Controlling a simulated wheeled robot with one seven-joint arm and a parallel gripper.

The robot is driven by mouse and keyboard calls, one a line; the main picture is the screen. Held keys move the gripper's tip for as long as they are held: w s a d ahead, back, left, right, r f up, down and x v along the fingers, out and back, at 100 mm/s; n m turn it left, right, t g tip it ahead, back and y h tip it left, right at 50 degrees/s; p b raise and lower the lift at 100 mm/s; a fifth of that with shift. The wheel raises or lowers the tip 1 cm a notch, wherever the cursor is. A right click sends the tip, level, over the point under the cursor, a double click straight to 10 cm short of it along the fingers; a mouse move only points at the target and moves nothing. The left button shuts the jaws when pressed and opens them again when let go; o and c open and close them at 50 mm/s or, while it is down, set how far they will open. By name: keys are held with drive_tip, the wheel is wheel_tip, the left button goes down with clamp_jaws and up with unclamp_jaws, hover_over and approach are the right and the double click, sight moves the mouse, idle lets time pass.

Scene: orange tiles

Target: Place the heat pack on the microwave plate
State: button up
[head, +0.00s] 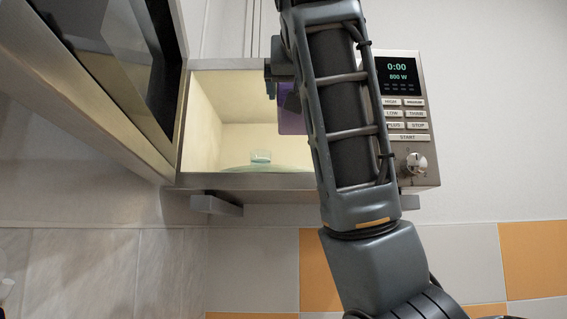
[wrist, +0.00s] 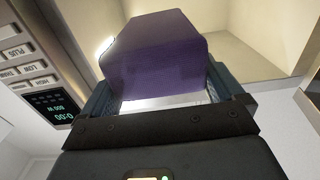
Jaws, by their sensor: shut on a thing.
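The heat pack is a purple, soft-looking block. In the wrist view the heat pack (wrist: 155,58) sits between the two fingers of my gripper (wrist: 165,95), which is shut on it. In the head view only a strip of the heat pack (head: 292,122) shows left of my arm, in front of the microwave opening. My gripper is mostly hidden behind my arm there; a part of it (head: 272,82) shows. The microwave plate (head: 245,168) is a pale greenish glass disc on the cavity floor, seen nearly edge-on, with a small clear hub (head: 261,156) standing at its middle.
The microwave (head: 250,181) is lit inside and its door (head: 110,75) stands open on the left. The control panel (head: 400,105) with a knob is on the right, reading 0:00 and 800 W. The left part of the opening is clear. My arm covers its right side.

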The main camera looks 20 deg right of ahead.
sight(290, 133)
drive_tip(key=p+x, duration=0.1)
drive_tip(key=x, duration=0.4)
drive_tip(key=a+f+p+x, duration=0.1)
drive_tip(key=p+x, duration=0.1)
drive_tip(key=x, duration=0.4)
drive_tip(key=f+p+x, duration=0.1)
drive_tip(key=x, duration=0.4)
drive_tip(key=shift+w+a+f+p, duration=0.1)
drive_tip(key=shift+w+f+p, duration=0.1)
drive_tip(key=shift+w, duration=0.1)
drive_tip(key=shift+w+a+f+p, duration=0.1)
drive_tip(key=shift+w+p, duration=0.05)
drive_tip(key=shift+w, duration=0.15)
drive_tip(key=shift+f+p, duration=0.4)
drive_tip(key=shift+f, duration=1.4)
drive_tip(key=shift+w+f+p, duration=0.1)
drive_tip(key=shift+f+p, duration=0.15)
drive_tip(key=shift+p, duration=0.1)
drive_tip(key=shift+f, duration=0.15)
drive_tip(key=o, duration=1.1)
drive_tip(key=shift+f, duration=0.15)
drive_tip(key=shift+o, duration=0.2)
drive_tip(key=b+v, duration=0.4)
drive_tip(key=v, duration=0.8)
drive_tip(key=shift+d, duration=0.1)
